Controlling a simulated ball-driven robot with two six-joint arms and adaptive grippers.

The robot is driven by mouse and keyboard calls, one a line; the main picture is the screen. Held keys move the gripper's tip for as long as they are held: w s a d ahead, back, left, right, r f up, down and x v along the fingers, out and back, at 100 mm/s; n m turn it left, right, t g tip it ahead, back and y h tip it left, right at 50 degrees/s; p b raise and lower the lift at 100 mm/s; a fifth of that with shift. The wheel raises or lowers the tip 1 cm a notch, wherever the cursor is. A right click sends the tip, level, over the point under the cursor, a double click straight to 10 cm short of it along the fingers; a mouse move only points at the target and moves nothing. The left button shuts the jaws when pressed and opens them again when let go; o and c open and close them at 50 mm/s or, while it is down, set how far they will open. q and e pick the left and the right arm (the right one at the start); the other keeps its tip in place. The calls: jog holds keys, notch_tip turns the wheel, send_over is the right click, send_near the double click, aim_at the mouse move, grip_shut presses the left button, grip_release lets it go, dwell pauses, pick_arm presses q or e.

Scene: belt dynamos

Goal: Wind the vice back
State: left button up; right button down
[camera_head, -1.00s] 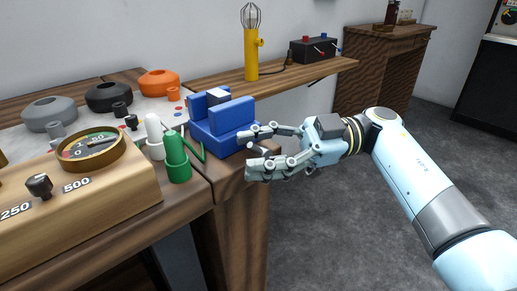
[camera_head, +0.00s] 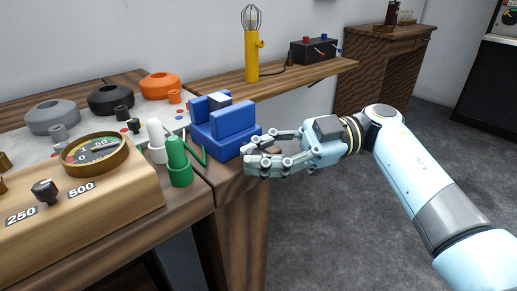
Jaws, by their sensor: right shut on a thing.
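The blue vice (camera_head: 233,122) stands at the table's right corner. A small white-topped block (camera_head: 217,99) sits between its two jaws. My right gripper (camera_head: 247,160) reaches in from the right, at the vice's near right side. Its fingers are drawn together on the vice's handle, which they mostly hide. A small brownish round part shows between the fingers. I cannot tell how the handle is turned. My left gripper is not in view.
Green (camera_head: 178,162) and white (camera_head: 156,140) posts stand just left of the vice. A wooden gauge box (camera_head: 95,205) fills the lower left. A yellow lamp (camera_head: 251,55) and black box (camera_head: 314,50) stand on the shelf behind. Floor right of the table is open.

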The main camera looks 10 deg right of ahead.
jog(key=n+t+h+p, duration=0.1)
jog(key=h+p, duration=0.2)
jog(key=p, duration=0.2)
jog(key=shift+s+a+h, duration=0.1)
jog(key=shift+s+h, duration=0.05)
jog(key=shift+h, duration=0.25)
jog(key=shift+f+n+t+h+p, duration=0.25)
jog(key=shift+n+t+h+p, duration=0.2)
jog(key=shift+p, duration=0.45)
jog(key=shift+f+h+p, duration=0.15)
jog(key=shift+h+p, duration=0.1)
jog(key=shift+p, duration=0.05)
jog(key=c, duration=1.2)
grip_release()
jog(key=v, duration=1.2)
